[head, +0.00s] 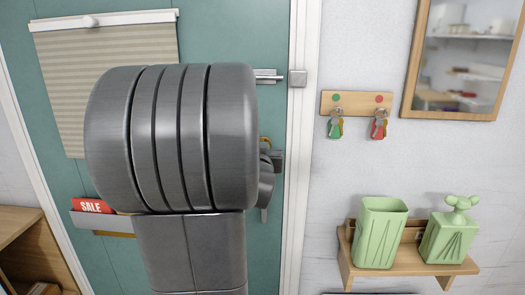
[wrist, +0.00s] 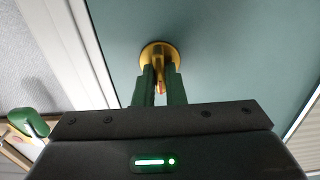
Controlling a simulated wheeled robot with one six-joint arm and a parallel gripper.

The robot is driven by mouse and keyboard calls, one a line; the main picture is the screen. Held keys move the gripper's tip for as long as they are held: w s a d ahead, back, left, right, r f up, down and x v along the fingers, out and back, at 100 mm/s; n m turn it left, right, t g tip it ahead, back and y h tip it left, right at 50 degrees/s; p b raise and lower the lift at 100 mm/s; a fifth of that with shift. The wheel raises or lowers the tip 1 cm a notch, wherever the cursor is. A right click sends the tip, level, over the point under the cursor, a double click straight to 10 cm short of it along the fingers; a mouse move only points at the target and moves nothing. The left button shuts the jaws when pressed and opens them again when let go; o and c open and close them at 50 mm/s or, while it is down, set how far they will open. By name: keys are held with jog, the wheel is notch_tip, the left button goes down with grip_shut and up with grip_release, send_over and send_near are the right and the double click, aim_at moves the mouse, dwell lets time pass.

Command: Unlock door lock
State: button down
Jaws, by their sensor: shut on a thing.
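The teal door (head: 215,40) stands closed in its white frame. The door lock (wrist: 158,53) is a round yellow brass piece with a raised knob, and it is near the top middle of the wrist view. My gripper (wrist: 160,72) has its two dark green fingers shut on this knob. In the head view my grey arm covers much of the door, and only a sliver of the brass lock (head: 265,141) shows beside it. The knob's exact turn angle is hard to tell.
A metal bolt (head: 268,76) sits on the door above the lock. Two key sets hang from a wooden rack (head: 357,103) on the right wall. A wooden shelf (head: 415,264) below holds green containers. A mirror (head: 460,55) hangs at upper right.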

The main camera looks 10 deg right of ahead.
dwell(0.3)
jog(key=c, duration=1.5)
grip_release()
jog(key=shift+s, duration=0.1)
jog(key=v, duration=1.3)
jog(key=shift+s, duration=0.3)
jog(key=shift+w+b, duration=0.15)
jog(key=shift+b, duration=0.15)
jog(key=x, duration=1.3)
jog(key=shift+w+p, duration=0.25)
jog(key=shift+p, duration=0.05)
